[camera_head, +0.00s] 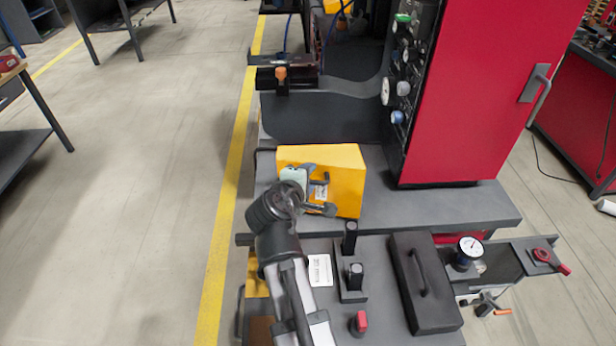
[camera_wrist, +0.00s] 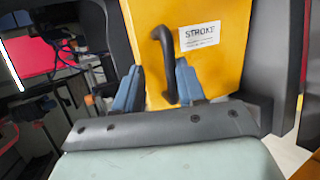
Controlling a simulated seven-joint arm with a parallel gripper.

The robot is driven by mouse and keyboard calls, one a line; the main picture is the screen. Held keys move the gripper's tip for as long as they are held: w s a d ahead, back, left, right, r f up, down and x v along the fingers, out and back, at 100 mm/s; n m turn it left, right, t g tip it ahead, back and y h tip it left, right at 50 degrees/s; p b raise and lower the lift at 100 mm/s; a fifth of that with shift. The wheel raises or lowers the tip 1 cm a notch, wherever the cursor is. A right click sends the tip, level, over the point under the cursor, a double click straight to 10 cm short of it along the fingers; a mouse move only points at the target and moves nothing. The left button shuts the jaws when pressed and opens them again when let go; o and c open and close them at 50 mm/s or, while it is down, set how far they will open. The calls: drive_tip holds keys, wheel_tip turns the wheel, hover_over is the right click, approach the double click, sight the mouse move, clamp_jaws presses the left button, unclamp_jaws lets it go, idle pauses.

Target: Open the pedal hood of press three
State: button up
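The yellow pedal hood (camera_head: 346,165) stands at the front of the press, on the dark grey ledge. In the wrist view the hood (camera_wrist: 228,68) fills the upper middle, with a black bar handle (camera_wrist: 163,58) and a white label reading "STROKE" (camera_wrist: 199,36). My gripper (camera_head: 322,194) is in front of the hood's face, close to the handle. In the wrist view my gripper (camera_wrist: 158,86) has its two blue fingers apart, with the handle showing between them, nearer the right finger. I cannot tell whether they touch the handle. The hood looks shut.
The red press cabinet (camera_head: 472,95) with knobs stands behind, to the right. The near bench holds black posts (camera_head: 350,238), a red knob (camera_head: 360,322), a dark handled box (camera_head: 425,285) and a dial gauge (camera_head: 470,248). Open floor (camera_head: 150,180) lies to the left.

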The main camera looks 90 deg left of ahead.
drive_tip(key=v, duration=1.3)
drive_tip(key=shift+d, duration=0.2)
drive_tip(key=shift+c, duration=0.2)
drive_tip(key=shift+w, duration=0.1)
drive_tip(key=shift+c, duration=0.8)
drive_tip(key=shift+w+a+r, duration=0.1)
drive_tip(key=shift+w, duration=0.25)
drive_tip(key=shift+c, duration=0.6)
drive_tip(key=w+r, duration=0.1)
drive_tip(key=w, duration=0.1)
drive_tip(key=w+r+m, duration=0.1)
drive_tip(key=w+r, duration=0.1)
drive_tip(key=w, duration=0.1)
drive_tip(key=w+r+m, duration=0.1)
drive_tip(key=w, duration=0.1)
drive_tip(key=shift+w+r+t, duration=0.2)
drive_tip(key=shift+w+t, duration=0.1)
drive_tip(key=shift+t, duration=0.1)
clamp_jaws()
drive_tip(key=shift+s+d+f+n+g+h, duration=0.9)
drive_tip(key=shift+s+d+f+g+h, duration=0.6)
drive_tip(key=shift+f+g, duration=0.35)
drive_tip(key=w+a+f, duration=0.2)
drive_tip(key=a+f, duration=0.4)
drive_tip(key=a, duration=0.5)
drive_tip(key=shift+w+a, duration=0.15)
drive_tip(key=shift+w, duration=0.25)
